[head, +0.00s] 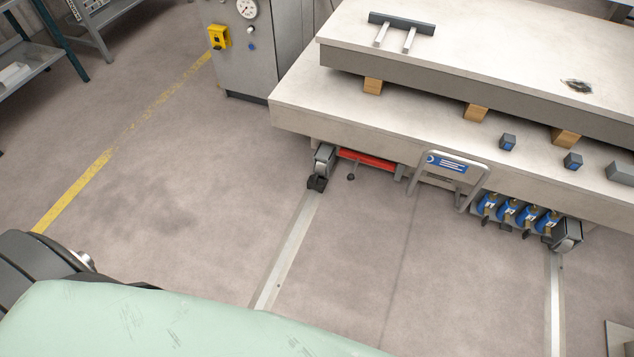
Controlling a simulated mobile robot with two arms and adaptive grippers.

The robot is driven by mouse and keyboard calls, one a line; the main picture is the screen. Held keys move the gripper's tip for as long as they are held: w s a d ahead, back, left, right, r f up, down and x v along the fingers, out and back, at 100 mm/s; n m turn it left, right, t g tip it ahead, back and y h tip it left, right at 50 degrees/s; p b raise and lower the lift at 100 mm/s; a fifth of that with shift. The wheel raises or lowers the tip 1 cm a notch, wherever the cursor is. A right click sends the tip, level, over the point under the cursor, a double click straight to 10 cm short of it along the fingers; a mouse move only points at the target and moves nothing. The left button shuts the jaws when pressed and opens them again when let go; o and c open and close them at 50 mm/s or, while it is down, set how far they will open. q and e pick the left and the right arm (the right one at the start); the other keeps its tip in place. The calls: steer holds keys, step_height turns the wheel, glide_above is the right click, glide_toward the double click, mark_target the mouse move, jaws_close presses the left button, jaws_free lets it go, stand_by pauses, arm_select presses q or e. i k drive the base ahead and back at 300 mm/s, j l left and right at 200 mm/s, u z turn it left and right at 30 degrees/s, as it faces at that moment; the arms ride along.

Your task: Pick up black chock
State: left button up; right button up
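A small black chock (317,184) sits on the floor at the front of a grey caster wheel (324,158), under the near left corner of the large pale machine table. It lies at the far end of a light floor strip and appears to touch the wheel. Neither of my grippers shows in the head view. A dark rounded part of mine and a pale green surface fill the bottom left and hide the floor there.
The machine table (300,105) overhangs the wheels. A red bar (367,159), a folding handle frame (452,165) and several blue padlocks stand along its front. A control cabinet (240,60) stands behind left. The floor (190,190) in front is clear, with a yellow line.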

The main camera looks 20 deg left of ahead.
mark_target(318, 184)
steer(key=i+j, duration=0.25)
steer(key=i, duration=0.15)
steer(key=i+j, duration=0.45)
steer(key=i, duration=0.3)
